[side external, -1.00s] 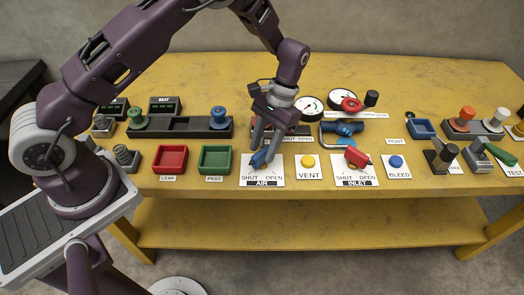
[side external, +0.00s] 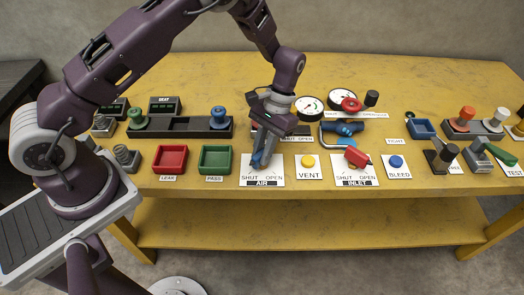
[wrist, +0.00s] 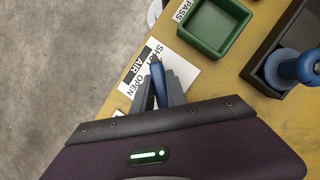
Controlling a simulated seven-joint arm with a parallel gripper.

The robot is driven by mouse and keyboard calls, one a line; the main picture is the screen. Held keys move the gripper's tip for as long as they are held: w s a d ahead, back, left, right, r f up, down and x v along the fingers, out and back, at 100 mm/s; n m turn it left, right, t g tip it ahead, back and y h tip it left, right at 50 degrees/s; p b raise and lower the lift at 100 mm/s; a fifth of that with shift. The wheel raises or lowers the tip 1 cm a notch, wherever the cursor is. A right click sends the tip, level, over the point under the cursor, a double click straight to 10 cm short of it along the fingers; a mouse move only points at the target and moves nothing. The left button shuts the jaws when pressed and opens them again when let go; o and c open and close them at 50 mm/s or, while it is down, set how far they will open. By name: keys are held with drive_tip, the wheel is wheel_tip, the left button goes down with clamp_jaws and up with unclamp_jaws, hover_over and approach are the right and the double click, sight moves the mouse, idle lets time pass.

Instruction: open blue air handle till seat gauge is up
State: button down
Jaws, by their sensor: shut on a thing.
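The blue air handle (side external: 256,160) is on the white AIR plate (side external: 273,171), marked SHUT and OPEN, at the table's front edge. My gripper (side external: 262,154) is over the plate, shut on the handle. In the wrist view the blue handle (wrist: 158,80) lies between the two grey fingers of my gripper (wrist: 160,98), and its near end is partly hidden. A box labelled SEAT (side external: 164,105) stands at the back left; its small display is too small to read. Two round dials, one left (side external: 311,108) and one right (side external: 342,98), stand behind the plates; their readings are unclear.
A green tray (side external: 216,160) and a red tray (side external: 170,160) are left of the plate. The yellow VENT button (side external: 308,161) and red INLET handle (side external: 357,157) are to its right. A dark rack (side external: 180,126) with green and blue spools is behind the trays.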

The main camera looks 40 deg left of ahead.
drive_tip(key=n+h, duration=0.1)
drive_tip(key=n, duration=0.3)
drive_tip(key=shift+n+h, duration=0.3)
drive_tip(key=shift+h, duration=0.1)
drive_tip(key=n, duration=0.2)
drive_tip(key=n+t+h, duration=0.1)
drive_tip(key=n, duration=0.1)
drive_tip(key=shift+n+t, duration=0.3)
drive_tip(key=n+t+h, duration=0.1)
drive_tip(key=n, duration=0.3)
drive_tip(key=shift+n+t, duration=1)
drive_tip(key=shift+n, duration=1.1)
drive_tip(key=shift+h, duration=0.3)
drive_tip(key=c, duration=1.3)
unclamp_jaws()
drive_tip(key=shift+c, duration=0.2)
drive_tip(key=v, duration=0.7)
